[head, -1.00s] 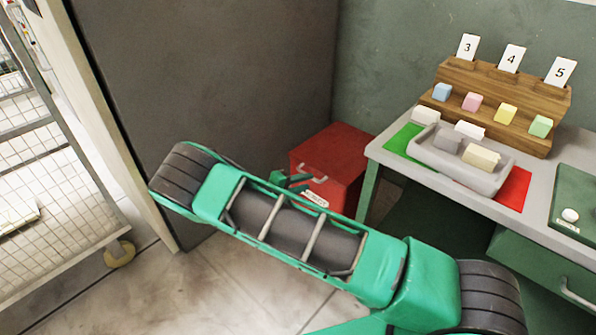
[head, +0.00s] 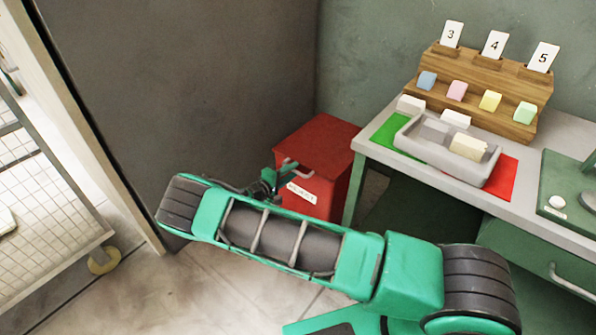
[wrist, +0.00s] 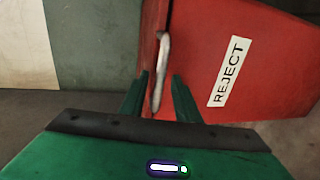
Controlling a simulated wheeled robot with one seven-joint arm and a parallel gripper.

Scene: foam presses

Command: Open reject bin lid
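The red reject bin (head: 322,176) stands on the floor against the back wall, left of the table. Its flat lid (head: 318,137) is closed, and a pale bar handle (head: 290,162) sits at its front edge. In the wrist view the red bin front carries a white REJECT label (wrist: 229,71), and the handle (wrist: 160,72) runs between my fingers. My gripper (wrist: 158,88) is open, with one green finger on each side of the handle's near end. I cannot tell whether the fingers touch it. In the head view my gripper (head: 268,178) is small and partly hidden at the bin's front.
A grey table (head: 376,153) beside the bin holds a grey tray (head: 450,165) of foam blocks, green and red mats, and a wooden rack (head: 482,85) with numbered cards. A dark panel (head: 180,90) stands left of the bin. A wire cart (head: 45,210) is at far left.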

